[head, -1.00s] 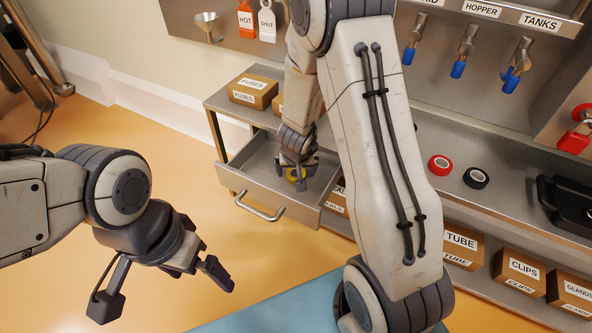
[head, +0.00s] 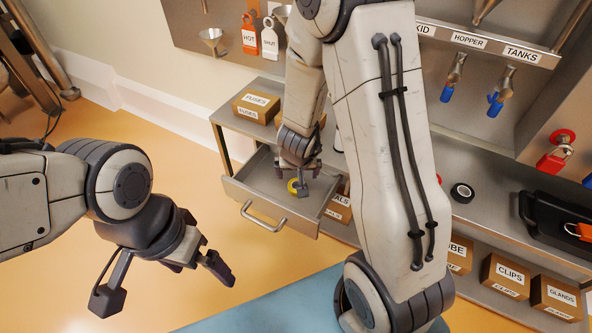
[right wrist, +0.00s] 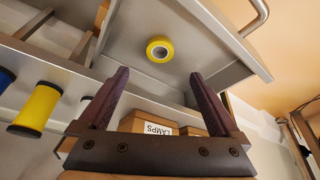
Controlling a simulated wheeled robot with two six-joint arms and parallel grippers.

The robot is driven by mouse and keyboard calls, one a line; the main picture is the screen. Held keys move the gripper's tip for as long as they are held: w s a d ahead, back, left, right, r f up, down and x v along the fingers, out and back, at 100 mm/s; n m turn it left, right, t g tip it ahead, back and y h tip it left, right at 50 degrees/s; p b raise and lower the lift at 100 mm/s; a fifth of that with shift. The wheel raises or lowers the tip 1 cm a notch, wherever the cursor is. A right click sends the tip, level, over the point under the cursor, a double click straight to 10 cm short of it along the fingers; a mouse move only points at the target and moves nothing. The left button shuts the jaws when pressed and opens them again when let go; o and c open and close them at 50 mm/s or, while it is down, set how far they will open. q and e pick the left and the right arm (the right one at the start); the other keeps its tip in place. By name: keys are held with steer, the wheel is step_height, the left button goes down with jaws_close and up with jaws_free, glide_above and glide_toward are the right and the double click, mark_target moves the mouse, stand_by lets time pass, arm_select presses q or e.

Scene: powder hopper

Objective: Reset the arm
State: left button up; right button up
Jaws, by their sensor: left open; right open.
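My right gripper (head: 297,178) is open over the pulled-out drawer (head: 234,188). A yellow tape roll (head: 292,186) lies flat on the drawer floor, partly hidden by that gripper in the head view. In the right wrist view the roll (right wrist: 160,49) lies beyond and between the two open fingers (right wrist: 158,80), apart from both, with nothing held. My left gripper (head: 163,284) is open and empty, out over the orange floor at the lower left, with its fingers wide apart.
The drawer's handle (head: 263,218) sticks out toward the floor. A fuses box (head: 257,108) stands on the bench above. A black tape roll (head: 462,193) and a black case (head: 557,224) are on the bench at right. Boxes (head: 508,276) line the lower shelf.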

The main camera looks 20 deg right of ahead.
mark_target(297, 181)
steer(key=b+x, duration=0.9)
steer(key=x, duration=0.4)
steer(key=shift+s+a+f+b, duration=0.1)
steer(key=shift+s+b, duration=0.05)
steer(key=shift+b, duration=0.25)
step_height(297, 181, up, 3)
steer(key=p, duration=0.3)
steer(key=shift+r+p, duration=0.65)
steer(key=shift+r, duration=0.05)
